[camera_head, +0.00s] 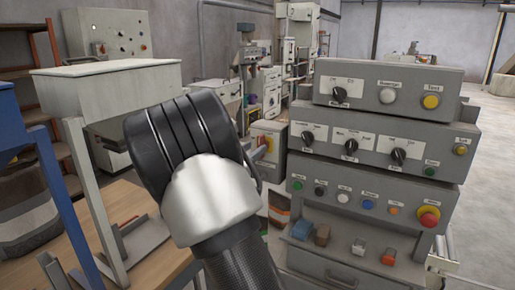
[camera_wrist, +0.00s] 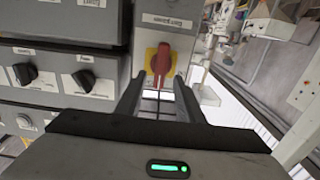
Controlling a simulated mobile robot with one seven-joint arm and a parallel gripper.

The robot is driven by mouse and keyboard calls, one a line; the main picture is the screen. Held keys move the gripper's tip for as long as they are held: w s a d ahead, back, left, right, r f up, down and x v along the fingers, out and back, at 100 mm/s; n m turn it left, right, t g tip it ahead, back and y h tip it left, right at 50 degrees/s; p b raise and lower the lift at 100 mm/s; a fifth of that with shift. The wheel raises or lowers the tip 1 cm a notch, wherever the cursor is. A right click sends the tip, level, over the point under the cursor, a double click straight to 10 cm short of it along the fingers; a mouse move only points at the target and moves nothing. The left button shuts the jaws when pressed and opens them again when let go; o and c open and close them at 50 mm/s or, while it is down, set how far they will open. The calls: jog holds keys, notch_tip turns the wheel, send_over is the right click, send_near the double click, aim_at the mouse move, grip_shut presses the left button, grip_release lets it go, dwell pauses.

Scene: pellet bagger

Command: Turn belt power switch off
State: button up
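A red rotary switch handle (camera_wrist: 160,62) on a yellow plate (camera_wrist: 150,58) is on a grey box in the wrist view, with a label that appears upside down. The handle stands roughly upright in that picture. My gripper (camera_wrist: 159,84) is open, with one finger on each side of the handle's lower end and gaps visible. I cannot tell how deep the handle sits between the fingers. In the head view, the yellow plate (camera_head: 268,139) shows in part beside my arm, which hides most of my gripper.
A grey control stack (camera_head: 375,140) with black knobs, buttons and a red emergency button (camera_head: 429,217) stands right of my arm. A wooden table (camera_head: 135,215) and a white-topped stand (camera_head: 105,68) are at left. Open floor (camera_head: 490,150) shows at far right.

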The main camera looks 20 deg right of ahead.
aim_at(259, 144)
jog(key=shift+x, duration=1.7)
jog(key=c, duration=0.7)
